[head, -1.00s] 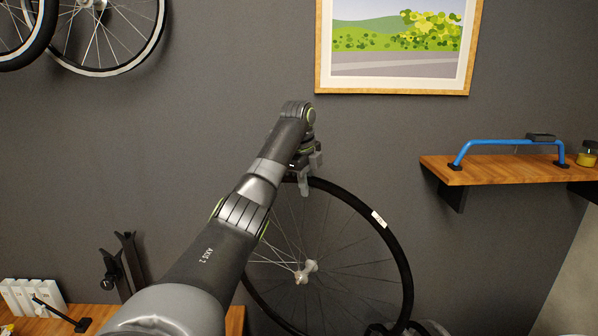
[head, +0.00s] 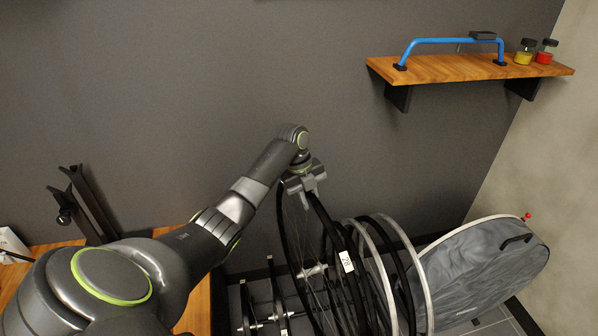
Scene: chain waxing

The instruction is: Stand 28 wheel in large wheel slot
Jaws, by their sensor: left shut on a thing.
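The wheel marked 28 (head: 347,261) has a black tyre, thin spokes and a white label. My left gripper (head: 305,186) is shut on the top of its tyre. The wheel hangs upright, seen at a narrow angle, beside and partly over a floor rack (head: 275,290) with dark upright bars. Its lower edge is out of the picture, so I cannot tell whether it touches the rack or which slot it lines up with. My right gripper is out of view.
Other wheels (head: 413,262) stand upright close to the right of the held one. A grey wheel bag (head: 485,275) is beyond them. A wall shelf (head: 440,68) with a blue handle (head: 455,42) and two jars is above right. A wooden bench (head: 197,305) is at left.

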